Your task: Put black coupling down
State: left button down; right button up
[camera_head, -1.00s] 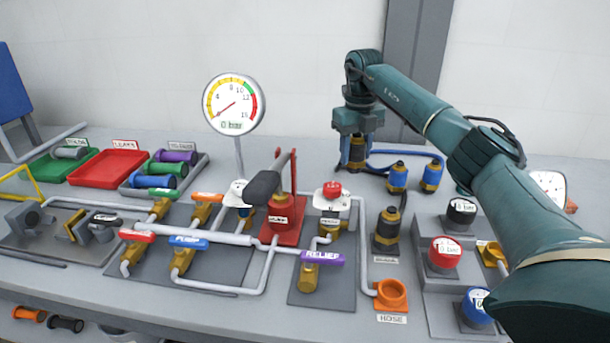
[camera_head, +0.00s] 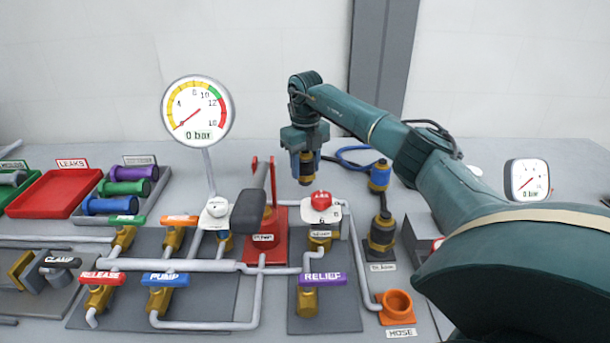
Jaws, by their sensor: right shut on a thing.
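My right gripper (camera_head: 304,144) points down above the bench, behind the red-topped valve. It is shut on a dark and brass coupling (camera_head: 305,170), with some blue showing at its right side. The jaws partly cover the coupling, and I cannot tell whether its lower end touches anything. Another black and brass coupling (camera_head: 382,233) stands upright on a labelled dark base right of the valves, with a black hose rising from it. My left gripper is not in view.
A blue coupling (camera_head: 380,176) stands behind, beside a blue hose (camera_head: 350,158). The orange hose port (camera_head: 396,303) is in front. The red pump stand (camera_head: 266,238) with its black-gripped lever is left of the held coupling. A large gauge (camera_head: 197,112) rises further left.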

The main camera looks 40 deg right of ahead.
aim_at(305, 175)
jog(key=shift+f, duration=1.5)
jog(key=o, duration=1.1)
jog(key=shift+f, duration=0.15)
notch_tip(305, 175, up, 12)
jog(key=shift+r, duration=0.2)
